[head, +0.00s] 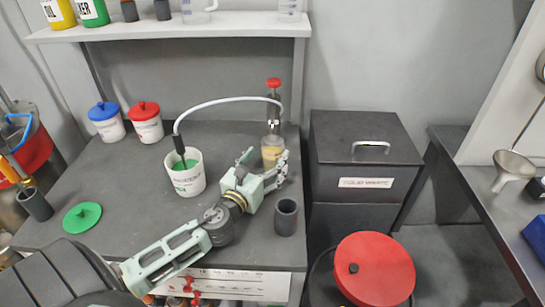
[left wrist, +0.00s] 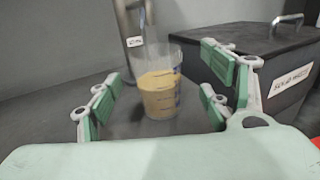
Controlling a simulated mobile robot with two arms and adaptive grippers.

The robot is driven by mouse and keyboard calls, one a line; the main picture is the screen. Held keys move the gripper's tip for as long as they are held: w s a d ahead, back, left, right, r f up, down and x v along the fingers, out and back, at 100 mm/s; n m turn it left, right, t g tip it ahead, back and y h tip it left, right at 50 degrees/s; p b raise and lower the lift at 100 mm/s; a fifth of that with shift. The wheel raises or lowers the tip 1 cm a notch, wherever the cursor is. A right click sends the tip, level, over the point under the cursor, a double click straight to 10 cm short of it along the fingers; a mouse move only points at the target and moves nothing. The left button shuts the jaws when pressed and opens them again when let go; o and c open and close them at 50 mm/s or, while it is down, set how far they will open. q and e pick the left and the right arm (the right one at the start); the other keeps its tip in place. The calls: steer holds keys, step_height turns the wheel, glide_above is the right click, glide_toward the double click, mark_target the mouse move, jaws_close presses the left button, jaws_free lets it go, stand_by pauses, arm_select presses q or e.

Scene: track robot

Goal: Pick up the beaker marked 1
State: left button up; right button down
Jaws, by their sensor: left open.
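A clear beaker (head: 272,151) with tan contents stands at the back right of the dark bench. In the left wrist view the beaker (left wrist: 160,88) stands upright, ahead of and between the open fingers. Its marking is too small to read in either view. My left gripper (head: 266,164) is open and empty, with its fingers pointing at the beaker from the front. The fingers look apart from the beaker. My right gripper is not in view.
A red-topped apparatus (head: 273,108) stands behind the beaker, with a white tube arching to a white container (head: 186,178) of green contents. A dark grey cup (head: 286,217) stands close to the right of my gripper. A dark solid waste box (head: 360,160) stands right of the bench.

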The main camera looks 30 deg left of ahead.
mark_target(277, 141)
arm_select(q)
steer(key=w, duration=0.2)
steer(key=w+a, duration=0.1)
steer(key=w, duration=0.2)
steer(key=shift+w+f+p, duration=0.1)
steer(key=shift+p, duration=0.25)
steer(key=c, duration=1.5)
steer(key=shift+a+r, duration=0.1)
steer(key=shift+r, duration=0.15)
